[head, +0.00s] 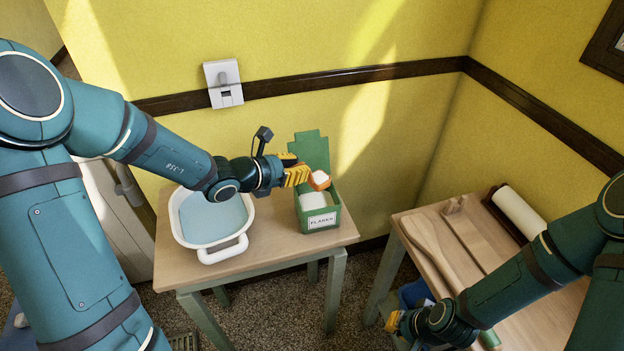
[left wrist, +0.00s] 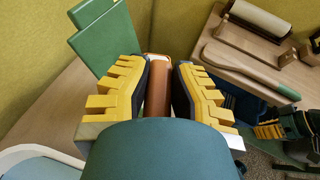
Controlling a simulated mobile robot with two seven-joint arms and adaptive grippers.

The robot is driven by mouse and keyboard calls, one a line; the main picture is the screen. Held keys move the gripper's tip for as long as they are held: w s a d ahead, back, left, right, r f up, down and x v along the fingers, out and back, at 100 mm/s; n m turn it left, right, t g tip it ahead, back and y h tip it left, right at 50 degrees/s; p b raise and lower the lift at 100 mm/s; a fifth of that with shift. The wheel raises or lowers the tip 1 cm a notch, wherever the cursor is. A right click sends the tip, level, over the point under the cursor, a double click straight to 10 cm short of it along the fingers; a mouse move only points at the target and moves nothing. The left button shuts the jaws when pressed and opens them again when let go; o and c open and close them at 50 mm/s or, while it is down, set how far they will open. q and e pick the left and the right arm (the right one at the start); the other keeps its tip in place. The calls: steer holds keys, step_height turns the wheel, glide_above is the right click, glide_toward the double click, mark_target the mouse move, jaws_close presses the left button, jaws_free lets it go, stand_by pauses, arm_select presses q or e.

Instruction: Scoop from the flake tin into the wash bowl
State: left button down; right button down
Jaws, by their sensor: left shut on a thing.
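The green flake tin (head: 320,219), labelled FLAKES, stands with its lid up at the right of the small table. White flakes show inside it. The white wash bowl (head: 239,249) with bluish water stands at the table's left. My left gripper (head: 296,174) is shut on the orange-brown scoop (head: 319,183), which holds white stuff and is over the tin's opening. In the left wrist view the scoop (left wrist: 158,85) shows between the yellow fingers, beside the green lid (left wrist: 103,40). My right gripper (head: 393,323) is low at the right table's near edge; its jaw opening is unclear.
The small table (head: 262,262) has bare wood between bowl and tin. The right table (head: 410,225) holds a wooden paddle (head: 432,243), a board and a white roller (head: 519,212). A blue container (head: 414,292) is near my right gripper. A wall switch (head: 224,84) is behind.

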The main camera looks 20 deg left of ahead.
arm_select(q)
steer(key=shift+w+f, duration=0.1)
stand_by(0.3)
steer(key=shift+r+p, duration=1.35)
steer(key=shift+r, duration=0.75)
steer(key=shift+f, duration=0.1)
